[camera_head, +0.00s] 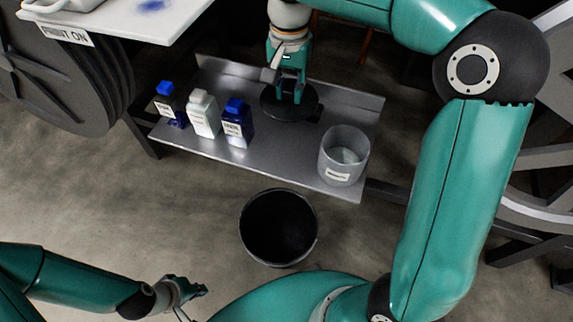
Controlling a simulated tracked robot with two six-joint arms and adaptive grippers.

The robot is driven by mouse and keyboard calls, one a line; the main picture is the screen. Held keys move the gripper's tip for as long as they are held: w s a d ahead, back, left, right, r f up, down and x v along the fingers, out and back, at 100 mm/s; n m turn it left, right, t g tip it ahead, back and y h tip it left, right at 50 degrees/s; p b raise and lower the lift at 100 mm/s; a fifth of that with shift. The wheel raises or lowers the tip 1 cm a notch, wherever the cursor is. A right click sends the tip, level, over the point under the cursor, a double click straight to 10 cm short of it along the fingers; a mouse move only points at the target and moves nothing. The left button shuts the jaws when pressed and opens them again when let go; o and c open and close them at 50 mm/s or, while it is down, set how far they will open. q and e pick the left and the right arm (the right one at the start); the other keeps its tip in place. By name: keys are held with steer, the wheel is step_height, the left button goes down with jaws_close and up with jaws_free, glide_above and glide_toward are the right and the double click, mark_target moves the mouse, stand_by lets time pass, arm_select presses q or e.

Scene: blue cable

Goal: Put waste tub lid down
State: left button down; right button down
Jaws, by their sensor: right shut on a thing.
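The waste tub lid (271,106) is a round black disc at the metal shelf, between the bottles and the grey container. My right gripper (289,98) points down over it and is shut on it, hiding its middle. I cannot tell whether the lid rests on the shelf or is just above it. The waste tub (279,226) is a black, open-topped round bin on the floor in front of the shelf. My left gripper (192,294) is low at the left, away from the lid and tub; its finger opening is unclear.
On the metal shelf (250,160) stand a dark bottle with a blue cap (170,106), a white bottle (204,114), a blue bottle (237,123) and a grey labelled container (343,156). A white table (130,20) is at upper left. A large reel (70,85) stands below it.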

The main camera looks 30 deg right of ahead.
mark_target(290, 154)
steer(key=shift+s+f, duration=0.15)
steer(key=shift+f, duration=0.05)
step_height(290, 154, down, 19)
steer(key=b, duration=0.5)
steer(key=shift+f+b, duration=0.1)
steer(key=shift+b, duration=0.2)
steer(key=shift+f, duration=0.2)
steer(key=c, duration=0.9)
jaws_free()
steer(key=shift+r, duration=0.1)
steer(key=shift+c, duration=0.2)
steer(key=shift+r, duration=0.1)
